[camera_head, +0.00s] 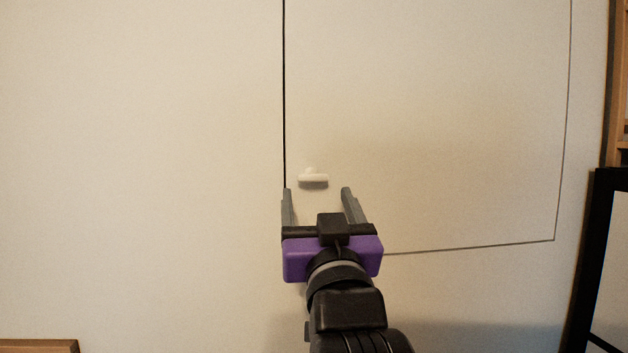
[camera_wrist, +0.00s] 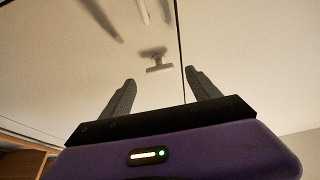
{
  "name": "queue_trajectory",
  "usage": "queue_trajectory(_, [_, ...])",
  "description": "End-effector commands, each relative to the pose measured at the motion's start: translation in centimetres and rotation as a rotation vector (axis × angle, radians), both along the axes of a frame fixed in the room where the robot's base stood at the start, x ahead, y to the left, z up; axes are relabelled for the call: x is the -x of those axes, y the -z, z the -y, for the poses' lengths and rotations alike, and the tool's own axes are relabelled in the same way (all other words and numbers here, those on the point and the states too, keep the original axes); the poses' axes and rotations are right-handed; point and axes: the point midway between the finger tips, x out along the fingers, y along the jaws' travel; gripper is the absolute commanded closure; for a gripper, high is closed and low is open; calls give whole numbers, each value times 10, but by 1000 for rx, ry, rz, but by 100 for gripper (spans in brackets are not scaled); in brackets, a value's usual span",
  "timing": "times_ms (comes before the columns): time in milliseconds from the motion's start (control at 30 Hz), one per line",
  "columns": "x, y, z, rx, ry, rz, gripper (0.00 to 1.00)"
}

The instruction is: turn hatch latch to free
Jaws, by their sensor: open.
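The hatch (camera_head: 430,110) is a pale panel outlined by thin dark seams in a wall of the same colour. Its latch (camera_head: 313,178) is a small white handle near the left seam, with its bar lying about level in the head view. My gripper (camera_head: 318,190) is open and empty, its two grey fingers just below the latch in that view and apart from it. In the wrist view the latch (camera_wrist: 157,61) stands beyond the fingertips, between the fingers' directions, and my gripper (camera_wrist: 160,83) is open there too.
A dark-framed object (camera_head: 590,260) stands at the right edge, with wooden shelving (camera_head: 619,90) above it. A wooden edge (camera_head: 40,346) shows at the bottom left. The wall (camera_head: 130,170) left of the hatch is bare.

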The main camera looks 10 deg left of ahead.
Motion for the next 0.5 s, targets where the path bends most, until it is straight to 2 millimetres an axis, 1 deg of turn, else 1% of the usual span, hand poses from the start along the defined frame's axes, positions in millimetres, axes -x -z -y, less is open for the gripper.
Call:
queue_trajectory(33, [-8, -7, -2, -1, 1, -1, 29])
queue_trajectory(233, [-35, -17, -10, 0, 0, -1, 29])
queue_trajectory(333, [-43, -20, -12, 0, 0, -1, 29])
queue_trajectory(500, [-50, -22, -14, 0, -1, 0, 29])
